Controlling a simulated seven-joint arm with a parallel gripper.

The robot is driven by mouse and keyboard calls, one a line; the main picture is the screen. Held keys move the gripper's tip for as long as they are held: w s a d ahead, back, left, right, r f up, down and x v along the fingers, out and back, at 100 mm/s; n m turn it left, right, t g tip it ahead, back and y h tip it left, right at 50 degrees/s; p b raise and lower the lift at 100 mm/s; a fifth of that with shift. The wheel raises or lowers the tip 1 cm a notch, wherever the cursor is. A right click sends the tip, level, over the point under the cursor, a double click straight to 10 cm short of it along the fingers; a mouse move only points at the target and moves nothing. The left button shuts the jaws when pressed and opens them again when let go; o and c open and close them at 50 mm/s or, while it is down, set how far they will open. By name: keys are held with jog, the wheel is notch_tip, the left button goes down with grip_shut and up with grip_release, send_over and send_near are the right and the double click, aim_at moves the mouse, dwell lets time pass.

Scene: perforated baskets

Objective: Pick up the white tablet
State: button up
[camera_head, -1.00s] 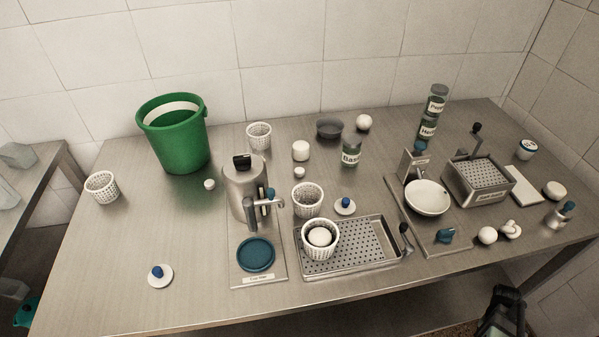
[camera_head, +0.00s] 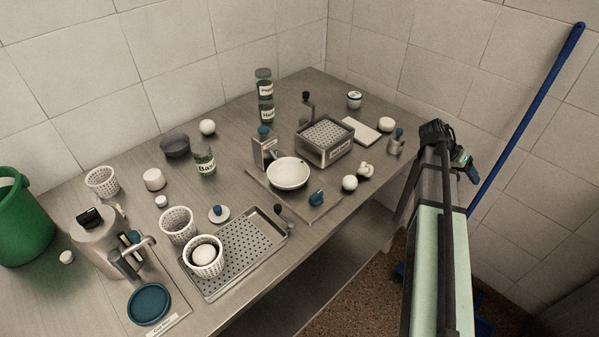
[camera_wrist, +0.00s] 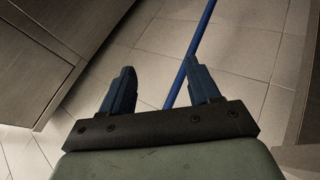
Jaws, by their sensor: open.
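The white tablet (camera_head: 361,131) is a thin, flat white rectangle. It lies on the metal table near the far right side in the head view, between the perforated metal box and a white rounded object. My gripper (camera_wrist: 158,68) shows in the wrist view with its two dark fingers spread apart and nothing between them. In the head view my arm rises at the right, off the table's edge, apart from the tablet.
Beside the tablet stand the perforated metal box (camera_head: 325,140), a white rounded object (camera_head: 386,124) and a small steel pot (camera_head: 396,144). A lidded jar (camera_head: 354,99) stands behind. A blue pole (camera_head: 525,120) leans against the wall at the right. White perforated baskets (camera_head: 178,226) stand further left.

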jog(key=w+a+r+n+t+h, duration=0.1)
jog(key=w+a+r+n+t, duration=0.15)
jog(key=a+r, duration=0.55)
jog(key=w+a+r+n+t, duration=0.25)
jog(key=a+r, duration=0.25)
jog(key=a, duration=0.4)
jog(key=a+r+n+t+y, duration=0.15)
jog(key=a+r, duration=0.35)
jog(key=a, duration=0.6)
jog(key=a+r+n+t, duration=0.3)
jog(key=a+r, duration=0.2)
jog(key=a, duration=0.7)
jog(key=n+g+y, duration=0.6)
jog(key=n+y, duration=0.3)
jog(key=y, duration=0.1)
send_near(160, 199)
jog(key=shift+x, duration=4.15)
jog(key=shift+s+d, duration=0.1)
